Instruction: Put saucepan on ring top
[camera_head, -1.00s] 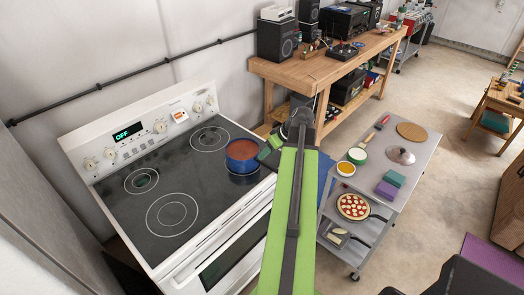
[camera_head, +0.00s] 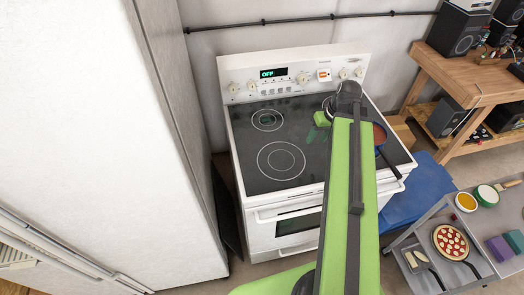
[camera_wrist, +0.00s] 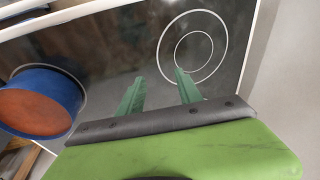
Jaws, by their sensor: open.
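The saucepan (camera_wrist: 42,102) is blue outside with orange-brown inside, at the left of the wrist view. In the head view the saucepan (camera_head: 379,135) shows at the stove's right side, partly hidden behind my arm, with a dark handle pointing toward the front. My gripper (camera_wrist: 158,83) is open and empty above the black glass cooktop (camera_wrist: 125,50), apart from the saucepan. In the head view my gripper (camera_head: 318,127) is over the middle of the cooktop. A ringed burner (camera_wrist: 192,47) lies just beyond the right finger; the front left ring (camera_head: 281,160) is bare.
A white cabinet (camera_head: 150,150) stands close on the left. A grey cart (camera_head: 420,272) with pizza, bowls and blocks stands at the lower right. A wooden bench (camera_head: 470,90) with speakers is at the right. The stove's left half is clear.

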